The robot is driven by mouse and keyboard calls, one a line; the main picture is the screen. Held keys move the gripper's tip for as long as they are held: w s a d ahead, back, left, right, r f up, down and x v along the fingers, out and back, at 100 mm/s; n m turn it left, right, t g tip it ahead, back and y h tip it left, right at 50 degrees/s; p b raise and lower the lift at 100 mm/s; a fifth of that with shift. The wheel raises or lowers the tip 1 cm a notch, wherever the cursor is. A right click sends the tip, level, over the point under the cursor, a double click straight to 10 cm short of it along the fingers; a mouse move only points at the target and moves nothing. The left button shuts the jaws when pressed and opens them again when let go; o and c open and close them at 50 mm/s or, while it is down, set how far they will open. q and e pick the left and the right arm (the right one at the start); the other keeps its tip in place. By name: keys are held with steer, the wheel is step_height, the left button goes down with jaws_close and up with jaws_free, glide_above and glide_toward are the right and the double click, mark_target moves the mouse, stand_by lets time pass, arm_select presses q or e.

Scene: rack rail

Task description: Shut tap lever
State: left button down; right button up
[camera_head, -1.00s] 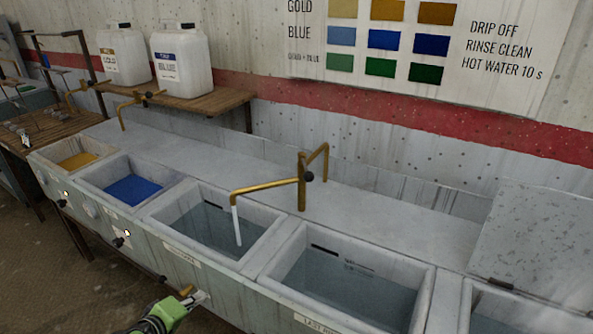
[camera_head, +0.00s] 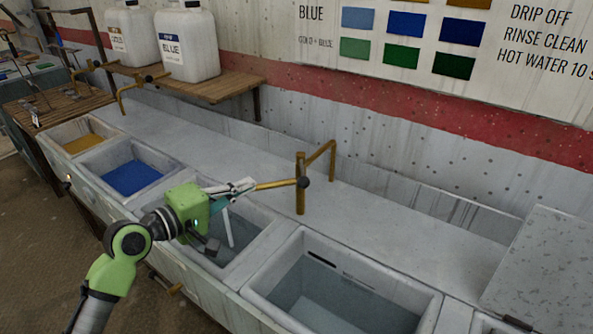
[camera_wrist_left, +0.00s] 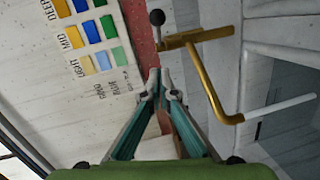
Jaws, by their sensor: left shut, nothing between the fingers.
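A brass tap (camera_head: 301,188) stands behind the basins, with its spout reaching left over a rinse basin. A pale stream of water (camera_head: 228,228) falls from the spout end. My left gripper (camera_head: 247,185) is shut and empty, over the basin and left of the post, covering part of the spout. In the left wrist view its fingertips (camera_wrist_left: 161,82) are apart from the knob. My right gripper is out of view.
A gold basin (camera_head: 83,144) and a blue basin (camera_head: 133,178) lie to the left, another water basin (camera_head: 340,290) to the right. White jugs (camera_head: 187,45) stand on a wooden shelf (camera_head: 215,88). A second brass tap (camera_head: 122,95) stands at the far left.

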mark_target(303, 173)
arm_select(q)
steer(key=s+d+p+x, duration=0.2)
steer(key=x, duration=0.9)
steer(key=shift+w+f, duration=0.25)
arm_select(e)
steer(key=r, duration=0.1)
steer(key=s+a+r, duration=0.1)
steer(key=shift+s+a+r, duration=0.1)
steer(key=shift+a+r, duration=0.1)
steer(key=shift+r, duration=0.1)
arm_select(q)
steer(key=shift+d, duration=0.2)
